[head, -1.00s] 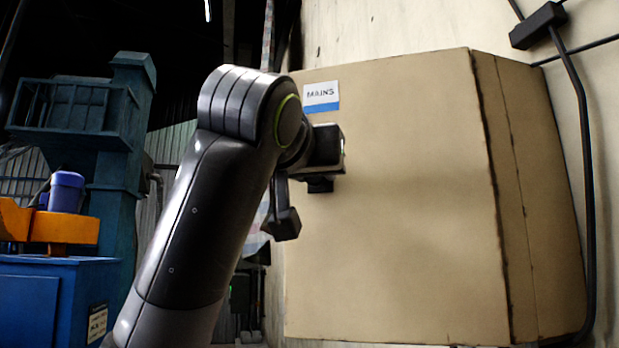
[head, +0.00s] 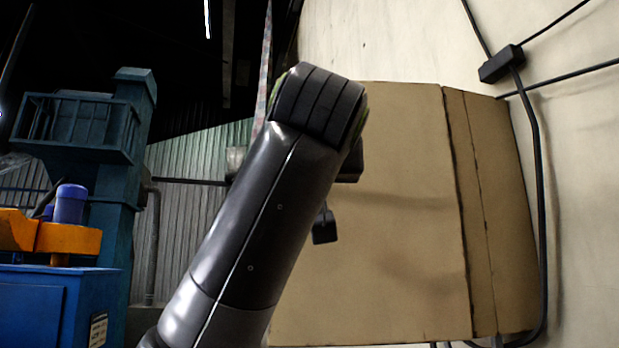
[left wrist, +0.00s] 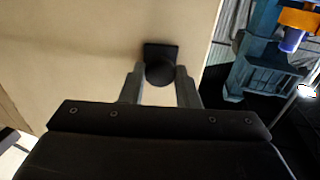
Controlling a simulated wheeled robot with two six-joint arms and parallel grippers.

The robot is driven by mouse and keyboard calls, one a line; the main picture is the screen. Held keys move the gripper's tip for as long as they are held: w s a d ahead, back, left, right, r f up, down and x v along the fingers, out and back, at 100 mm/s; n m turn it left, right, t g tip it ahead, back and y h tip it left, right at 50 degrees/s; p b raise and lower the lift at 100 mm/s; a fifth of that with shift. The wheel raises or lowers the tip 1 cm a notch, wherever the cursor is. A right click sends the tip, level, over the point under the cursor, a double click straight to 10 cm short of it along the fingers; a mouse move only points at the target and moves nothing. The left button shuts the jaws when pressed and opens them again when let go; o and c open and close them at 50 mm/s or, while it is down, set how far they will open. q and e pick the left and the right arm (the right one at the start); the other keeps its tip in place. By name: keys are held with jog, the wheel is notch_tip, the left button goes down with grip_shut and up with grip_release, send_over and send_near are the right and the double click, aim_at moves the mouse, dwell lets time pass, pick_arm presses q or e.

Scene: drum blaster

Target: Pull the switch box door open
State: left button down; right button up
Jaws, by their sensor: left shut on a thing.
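The tan switch box (head: 515,220) is mounted on the wall, its broad door face (head: 400,230) towards me. My left arm stands in front of its left part and hides the "MAINS" label. In the left wrist view, a black round knob on a dark plate (left wrist: 160,72) sits on the tan door (left wrist: 100,40), near its edge. My left gripper (left wrist: 160,86) is shut on the knob, one finger on each side. I cannot tell whether the door stands ajar. My right gripper is not in view.
A black cable with a junction block (head: 501,64) runs down the pale wall right of the box. Blue machinery with an orange part (head: 68,238) stands at the left. Corrugated sheeting (head: 205,190) is behind my arm.

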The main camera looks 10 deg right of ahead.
pick_arm(q)
jog(key=shift+r, duration=0.1)
jog(key=c, duration=1.1)
grip_release()
jog(key=shift+s, duration=0.1)
notch_tip(320, 180, up, 10)
jog(key=p, duration=0.9)
